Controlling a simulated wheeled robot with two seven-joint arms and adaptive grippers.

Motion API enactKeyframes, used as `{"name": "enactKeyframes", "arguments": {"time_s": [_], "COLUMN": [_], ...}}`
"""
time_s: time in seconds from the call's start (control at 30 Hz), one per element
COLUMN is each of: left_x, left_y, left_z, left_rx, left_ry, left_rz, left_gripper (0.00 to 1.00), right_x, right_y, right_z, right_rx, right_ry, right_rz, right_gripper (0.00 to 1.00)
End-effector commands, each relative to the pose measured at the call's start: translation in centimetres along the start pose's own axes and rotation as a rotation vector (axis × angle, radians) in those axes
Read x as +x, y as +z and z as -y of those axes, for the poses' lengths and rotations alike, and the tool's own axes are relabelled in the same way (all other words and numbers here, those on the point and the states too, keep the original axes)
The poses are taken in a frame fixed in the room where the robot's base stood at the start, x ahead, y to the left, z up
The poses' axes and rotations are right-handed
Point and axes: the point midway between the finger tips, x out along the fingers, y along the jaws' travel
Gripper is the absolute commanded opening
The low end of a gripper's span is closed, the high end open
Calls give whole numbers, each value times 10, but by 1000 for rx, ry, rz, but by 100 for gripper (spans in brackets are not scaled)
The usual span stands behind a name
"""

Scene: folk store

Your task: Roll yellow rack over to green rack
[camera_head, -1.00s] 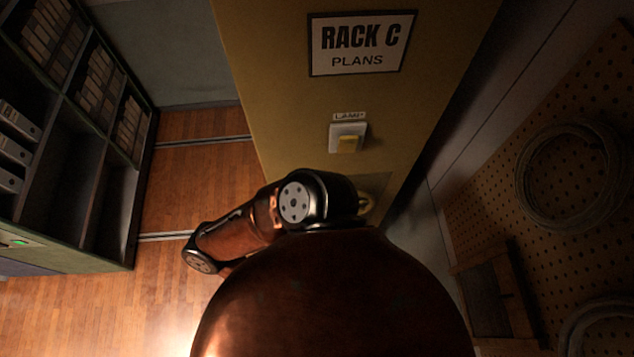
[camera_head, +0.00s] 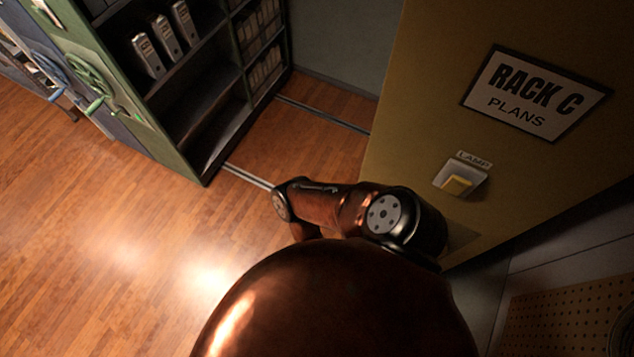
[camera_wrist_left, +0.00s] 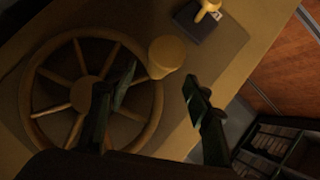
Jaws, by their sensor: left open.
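The yellow rack (camera_head: 430,120), with a "RACK C PLANS" sign (camera_head: 535,92), stands at the right in the head view. The green rack (camera_head: 150,135) stands at the left, with a green handwheel (camera_head: 92,85) on its end panel. A floor gap separates the racks. In the left wrist view, the yellow spoked handwheel (camera_wrist_left: 42,120) has a round yellow knob (camera_wrist_left: 168,54) at its rim. My left gripper (camera_wrist_left: 160,75) is open, its fingers either side of the knob's line; contact is unclear. The head view hides this gripper behind my arm. My right gripper is out of view.
Floor rails (camera_head: 247,176) run between the racks. A lamp switch (camera_head: 460,180) is on the yellow panel. Binders (camera_head: 163,35) fill part of the green rack's shelves. Pegboard (camera_head: 570,310) lies at lower right. Open wooden floor (camera_head: 80,220) spreads at left.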

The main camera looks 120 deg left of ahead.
Motion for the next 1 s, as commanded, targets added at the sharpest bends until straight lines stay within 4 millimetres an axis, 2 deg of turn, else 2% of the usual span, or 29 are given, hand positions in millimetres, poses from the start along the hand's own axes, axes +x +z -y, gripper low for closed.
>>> {"name": "enactKeyframes", "arguments": {"time_s": [0.03, 0.37, 1.0], "left_x": [9, 46, 56], "left_y": [2, 2, 0], "left_z": [1, 1, -1], "left_rx": [0, 0, -1], "left_ry": [3, 2, 0], "left_rz": [-1, -1, 0], "left_gripper": [46, 46, 46], "right_x": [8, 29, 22], "right_y": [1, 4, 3], "right_z": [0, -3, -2], "right_rx": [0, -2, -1], "right_ry": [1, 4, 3], "right_rz": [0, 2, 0], "right_gripper": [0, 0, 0]}}
